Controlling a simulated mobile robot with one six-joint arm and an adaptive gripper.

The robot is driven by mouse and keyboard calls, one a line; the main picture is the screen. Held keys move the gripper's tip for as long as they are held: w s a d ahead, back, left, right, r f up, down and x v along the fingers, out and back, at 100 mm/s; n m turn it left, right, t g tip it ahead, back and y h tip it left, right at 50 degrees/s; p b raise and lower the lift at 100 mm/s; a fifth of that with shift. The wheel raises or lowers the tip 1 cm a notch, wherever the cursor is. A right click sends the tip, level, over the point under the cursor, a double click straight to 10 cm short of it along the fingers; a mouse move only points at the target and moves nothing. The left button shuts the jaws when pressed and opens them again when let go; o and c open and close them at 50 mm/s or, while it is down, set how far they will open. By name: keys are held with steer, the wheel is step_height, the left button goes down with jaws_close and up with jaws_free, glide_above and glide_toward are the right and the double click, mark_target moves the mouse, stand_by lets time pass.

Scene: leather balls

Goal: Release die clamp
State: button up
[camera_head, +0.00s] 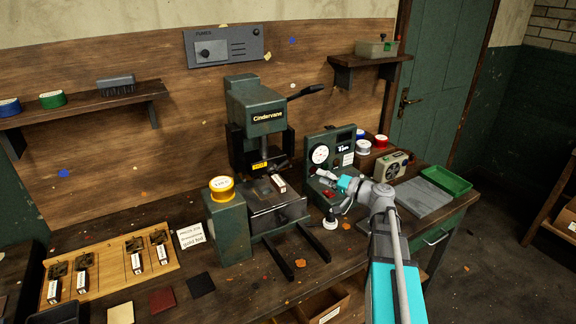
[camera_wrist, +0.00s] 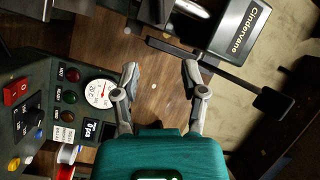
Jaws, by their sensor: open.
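The dark green Cindervane press (camera_head: 254,108) stands at the back of the bench, with a black lever (camera_head: 305,92) at its upper right. A yellow tag (camera_head: 260,166) and a small dark part (camera_head: 279,163) sit below its head; I cannot tell if that part is the die clamp. My gripper (camera_head: 322,174) is in front of the control box, right of the press. In the wrist view my gripper (camera_wrist: 160,72) is open and empty, its fingers apart. The press head (camera_wrist: 236,32) and the lever (camera_wrist: 230,73) show beyond the fingertips there, apart from them.
The control box (camera_head: 330,150) with a dial and buttons stands close to my gripper. A green post with a yellow-lidded tin (camera_head: 221,187) is left of the press. A wooden board (camera_head: 110,264) with small blocks lies front left. A green tray (camera_head: 446,181) is at right.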

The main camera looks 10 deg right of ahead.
mark_target(279, 166)
steer(key=x, duration=1.3)
steer(key=shift+w, duration=0.2)
steer(key=shift+a, duration=0.1)
jaws_close()
